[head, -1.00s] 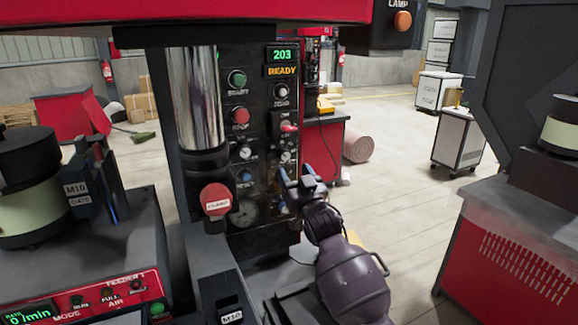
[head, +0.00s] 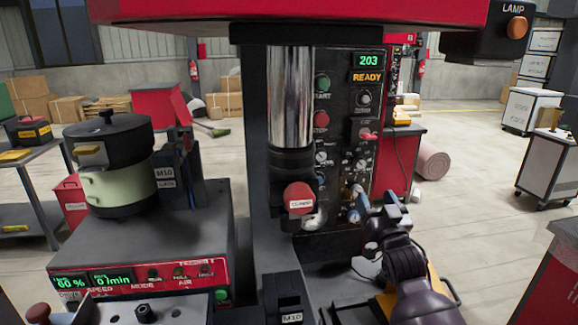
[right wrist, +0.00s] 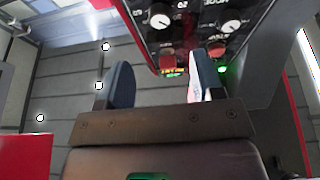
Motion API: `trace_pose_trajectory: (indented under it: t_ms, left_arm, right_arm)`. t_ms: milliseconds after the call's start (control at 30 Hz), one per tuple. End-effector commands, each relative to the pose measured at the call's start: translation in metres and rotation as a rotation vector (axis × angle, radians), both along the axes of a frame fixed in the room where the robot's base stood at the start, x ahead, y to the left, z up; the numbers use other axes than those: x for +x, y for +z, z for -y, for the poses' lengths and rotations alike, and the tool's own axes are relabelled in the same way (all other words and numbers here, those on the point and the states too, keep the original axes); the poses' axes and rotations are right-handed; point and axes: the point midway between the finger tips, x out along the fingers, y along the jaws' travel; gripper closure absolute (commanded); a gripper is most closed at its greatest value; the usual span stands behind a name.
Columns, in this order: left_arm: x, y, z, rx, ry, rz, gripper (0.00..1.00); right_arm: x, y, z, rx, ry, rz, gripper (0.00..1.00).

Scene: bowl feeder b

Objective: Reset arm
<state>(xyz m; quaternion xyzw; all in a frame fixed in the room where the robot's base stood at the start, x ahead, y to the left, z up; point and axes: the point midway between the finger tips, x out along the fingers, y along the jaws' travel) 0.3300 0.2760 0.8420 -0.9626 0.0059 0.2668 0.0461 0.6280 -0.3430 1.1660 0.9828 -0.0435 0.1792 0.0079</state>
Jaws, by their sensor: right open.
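My right gripper (head: 372,206) is open and empty, in front of the lower right part of the black control panel (head: 345,122). In the right wrist view its two dark fingers (right wrist: 160,82) stand apart with nothing between them. The panel carries a green display reading 203, a READY sign (head: 367,76), a green start button (head: 322,83) and a red stop button (head: 321,119). I cannot tell whether a fingertip touches the panel. My left gripper is not in view.
A red clamp knob (head: 299,196) sits left of the gripper on the press. A white cart (head: 545,165) stands at right.

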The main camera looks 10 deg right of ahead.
Motion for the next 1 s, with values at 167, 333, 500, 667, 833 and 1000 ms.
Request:
trace_pose_trajectory:
  t_ms: [167,333,500,667,833,1000]
  left_arm:
    - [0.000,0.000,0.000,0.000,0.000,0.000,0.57]
    - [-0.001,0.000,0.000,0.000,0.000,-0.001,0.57]
    - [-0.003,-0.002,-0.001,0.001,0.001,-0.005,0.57]
    - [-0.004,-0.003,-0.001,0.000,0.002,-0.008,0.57]
    - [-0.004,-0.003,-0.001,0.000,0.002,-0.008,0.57]
    - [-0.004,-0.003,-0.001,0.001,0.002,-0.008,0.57]
  right_arm:
    - [-0.013,-0.032,-0.002,-0.009,0.000,-0.068,0.39]
    - [-0.054,-0.108,-0.009,-0.031,0.003,-0.239,0.39]
    - [-0.111,-0.183,-0.021,-0.049,0.014,-0.428,0.39]
    - [-0.174,-0.245,-0.034,-0.059,0.030,-0.605,0.39]
    - [-0.242,-0.294,-0.051,-0.059,0.054,-0.774,0.39]
    - [-0.286,-0.319,-0.062,-0.057,0.070,-0.875,0.39]
